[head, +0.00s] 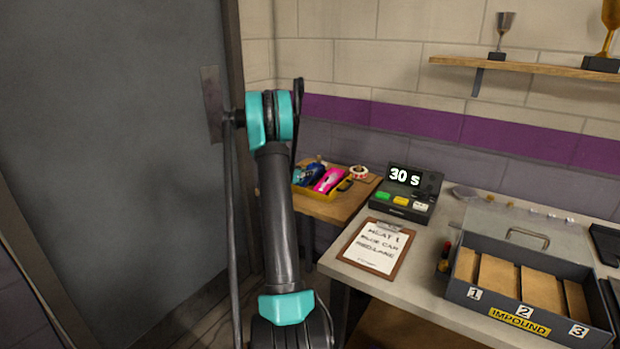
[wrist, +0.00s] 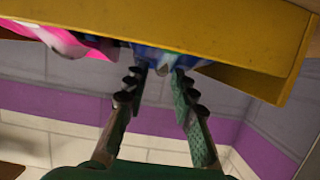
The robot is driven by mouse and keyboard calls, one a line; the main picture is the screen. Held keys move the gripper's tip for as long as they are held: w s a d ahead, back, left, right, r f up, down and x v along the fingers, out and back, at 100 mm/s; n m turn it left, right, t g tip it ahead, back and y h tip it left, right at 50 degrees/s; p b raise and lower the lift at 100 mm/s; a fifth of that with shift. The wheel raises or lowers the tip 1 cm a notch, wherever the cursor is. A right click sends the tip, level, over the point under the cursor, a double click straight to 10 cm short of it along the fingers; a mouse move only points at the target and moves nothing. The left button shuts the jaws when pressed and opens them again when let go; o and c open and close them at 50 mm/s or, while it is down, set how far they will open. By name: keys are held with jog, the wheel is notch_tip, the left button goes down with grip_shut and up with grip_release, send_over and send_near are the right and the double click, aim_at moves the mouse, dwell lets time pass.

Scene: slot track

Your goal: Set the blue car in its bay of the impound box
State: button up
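The blue car (head: 312,172) lies in a yellow tray (head: 327,192) on the wooden side table, left of a pink car (head: 329,180). In the wrist view, the blue car (wrist: 160,58) shows partly at the tray's edge, with the pink car (wrist: 65,42) beside it. My gripper (wrist: 160,72) has its two fingers apart, their tips close to the blue car; whether they touch it is unclear. My arm hides the gripper in the head view. The grey impound box (head: 456,292) stands on the right bench with brown-floored bays labelled 1, 2 and 3; I see no car in them.
A timer reading 30 s (head: 405,178) and a clipboard (head: 376,250) naming the blue car and red lane lie between the tray and the box. A small dark and red object (head: 444,258) stands left of the box. A shelf (head: 530,68) holds trophies.

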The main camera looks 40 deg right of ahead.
jog(key=shift+w+d+f, duration=0.2)
jog(key=shift+d, duration=0.35)
jog(key=shift+c, duration=0.3)
grip_shut()
jog(key=shift+r, duration=0.2)
